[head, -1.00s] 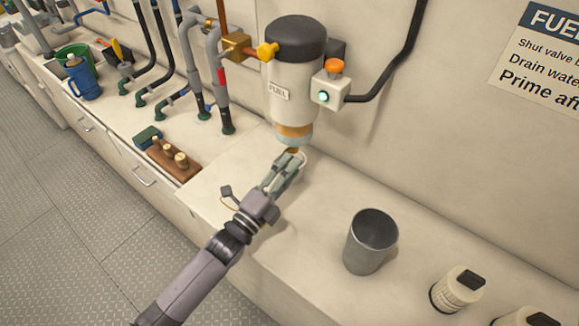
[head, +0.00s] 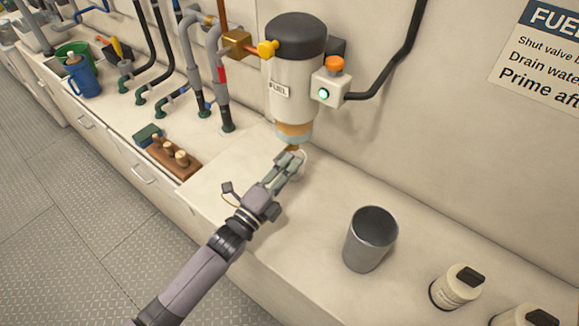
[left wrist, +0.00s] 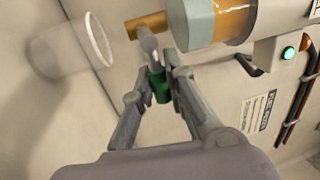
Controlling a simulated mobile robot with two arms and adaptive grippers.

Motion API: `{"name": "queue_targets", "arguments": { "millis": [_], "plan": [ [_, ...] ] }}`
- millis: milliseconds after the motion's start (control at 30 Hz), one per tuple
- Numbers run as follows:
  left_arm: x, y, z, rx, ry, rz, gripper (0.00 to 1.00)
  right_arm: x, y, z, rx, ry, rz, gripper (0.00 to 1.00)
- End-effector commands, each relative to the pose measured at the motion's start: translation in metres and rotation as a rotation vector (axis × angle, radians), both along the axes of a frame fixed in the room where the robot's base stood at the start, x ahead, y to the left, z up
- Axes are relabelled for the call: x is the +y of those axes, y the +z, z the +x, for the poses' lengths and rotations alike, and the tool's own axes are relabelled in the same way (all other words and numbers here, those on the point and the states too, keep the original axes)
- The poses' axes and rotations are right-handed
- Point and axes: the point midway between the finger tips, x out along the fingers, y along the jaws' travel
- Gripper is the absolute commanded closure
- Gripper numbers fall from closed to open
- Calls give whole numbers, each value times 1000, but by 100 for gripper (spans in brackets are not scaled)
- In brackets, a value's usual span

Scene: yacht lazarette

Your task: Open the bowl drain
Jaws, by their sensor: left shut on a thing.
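In the left wrist view a brass drain fitting (left wrist: 146,26) sticks out of the bowl's end. A grey lever (left wrist: 147,45) with a green grip (left wrist: 157,88) comes off it. My left gripper (head: 290,158) is just below the bowl. In the left wrist view its fingers (left wrist: 158,80) are shut on the green grip. My right gripper is not in view.
A grey metal cup (head: 369,240) and white bottles (head: 456,287) stand to the right. A wooden block with pegs (head: 173,157) and hoses are to the left. A switch box (head: 329,89) shows a green light.

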Motion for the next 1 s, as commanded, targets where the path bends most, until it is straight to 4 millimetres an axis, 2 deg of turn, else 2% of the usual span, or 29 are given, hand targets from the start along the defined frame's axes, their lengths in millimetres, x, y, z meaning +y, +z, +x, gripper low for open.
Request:
{"name": "queue_targets", "arguments": {
  "millis": [367,1000],
  "plan": [
    [0,2,0,28,1,-39,100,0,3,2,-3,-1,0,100],
    [4,19,2,269,1,-398,100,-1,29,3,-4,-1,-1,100]
  ]
}}
